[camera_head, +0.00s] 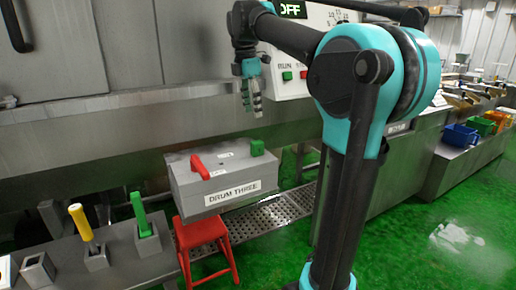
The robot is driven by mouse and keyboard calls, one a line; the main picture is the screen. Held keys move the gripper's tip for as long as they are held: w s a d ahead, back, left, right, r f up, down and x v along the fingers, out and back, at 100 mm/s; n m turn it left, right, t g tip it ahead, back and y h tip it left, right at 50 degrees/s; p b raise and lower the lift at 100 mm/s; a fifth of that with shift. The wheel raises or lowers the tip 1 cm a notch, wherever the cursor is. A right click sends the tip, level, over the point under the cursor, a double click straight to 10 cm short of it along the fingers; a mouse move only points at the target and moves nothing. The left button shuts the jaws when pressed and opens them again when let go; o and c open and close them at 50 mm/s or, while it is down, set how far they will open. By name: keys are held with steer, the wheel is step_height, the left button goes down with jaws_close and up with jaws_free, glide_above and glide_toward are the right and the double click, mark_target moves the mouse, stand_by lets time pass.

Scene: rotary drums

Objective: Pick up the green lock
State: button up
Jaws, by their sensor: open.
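A second green piece, a tall handle (139,210), stands upright in a grey holder at the lower left. My gripper (251,108) points down, apart from both green pieces. In the picture it is above the box's green block and up and right of the green handle. It is open, and I see nothing between its fingers.
A red piece (200,167) lies on the box. A yellow handle (80,222) stands in a holder left of the green handle. A red stool (203,233) is below the box. A control panel (290,90) is behind my gripper. Coloured bins (460,135) are far right.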

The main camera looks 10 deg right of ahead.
mark_target(257, 142)
steer(key=f, duration=0.6)
steer(key=d+f, duration=0.1)
steer(key=f, duration=0.2)
steer(key=shift+w, duration=0.2)
steer(key=shift+w+d+f, duration=0.1)
steer(key=shift+f, duration=0.75)
steer(key=shift+w+d+f, duration=0.15)
steer(key=shift+f, duration=0.75)
steer(key=shift+w+d+f, duration=0.1)
steer(key=shift+f, duration=0.75)
steer(key=shift+c, duration=0.5)
jaws_close()
